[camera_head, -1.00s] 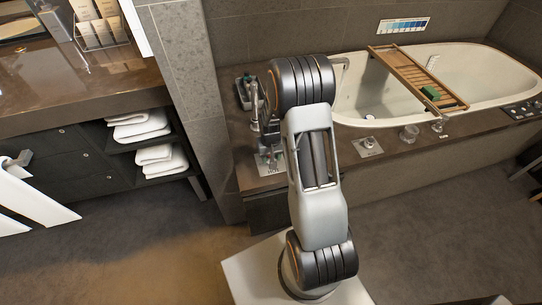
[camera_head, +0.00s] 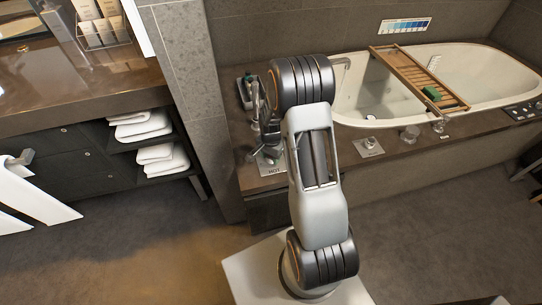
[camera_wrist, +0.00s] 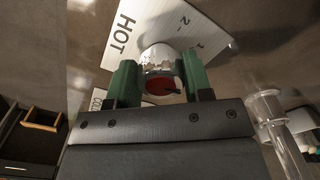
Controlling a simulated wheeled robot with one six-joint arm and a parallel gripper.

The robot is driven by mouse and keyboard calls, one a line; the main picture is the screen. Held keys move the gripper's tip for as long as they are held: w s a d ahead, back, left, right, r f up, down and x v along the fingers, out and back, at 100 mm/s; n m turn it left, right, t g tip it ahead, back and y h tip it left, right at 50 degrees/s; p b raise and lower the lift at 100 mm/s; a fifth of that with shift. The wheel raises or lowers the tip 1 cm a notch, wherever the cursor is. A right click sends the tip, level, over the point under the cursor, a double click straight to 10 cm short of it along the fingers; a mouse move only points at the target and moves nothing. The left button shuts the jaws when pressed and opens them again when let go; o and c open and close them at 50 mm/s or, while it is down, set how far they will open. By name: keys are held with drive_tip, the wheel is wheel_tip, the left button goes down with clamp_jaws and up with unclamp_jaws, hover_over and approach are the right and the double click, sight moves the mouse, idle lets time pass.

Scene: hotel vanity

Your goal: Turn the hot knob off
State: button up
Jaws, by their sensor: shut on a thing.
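The hot knob (camera_wrist: 158,58) is a silver knob with a red end face, on a pale plate (camera_wrist: 118,38) lettered HOT with marks 1 and 2. In the wrist view my gripper (camera_wrist: 160,76) has its two green fingers on either side of the knob, shut on it. In the head view the HOT plate (camera_head: 272,172) shows on the near left corner of the tub deck. There my arm and gripper cover most of the knob, and its exact turn angle is unclear.
A second knob on a plate (camera_head: 369,146) and a clear glass (camera_head: 409,134) stand on the deck to the right. The bathtub (camera_head: 480,68) carries a wooden tray (camera_head: 410,72).

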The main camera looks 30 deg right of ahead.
drive_tip(key=shift+m, duration=0.8)
drive_tip(key=o, duration=0.9)
wheel_tip(320, 180, up, 14)
drive_tip(key=p, duration=0.2)
drive_tip(key=shift+p, duration=0.3)
drive_tip(key=shift+f, duration=0.1)
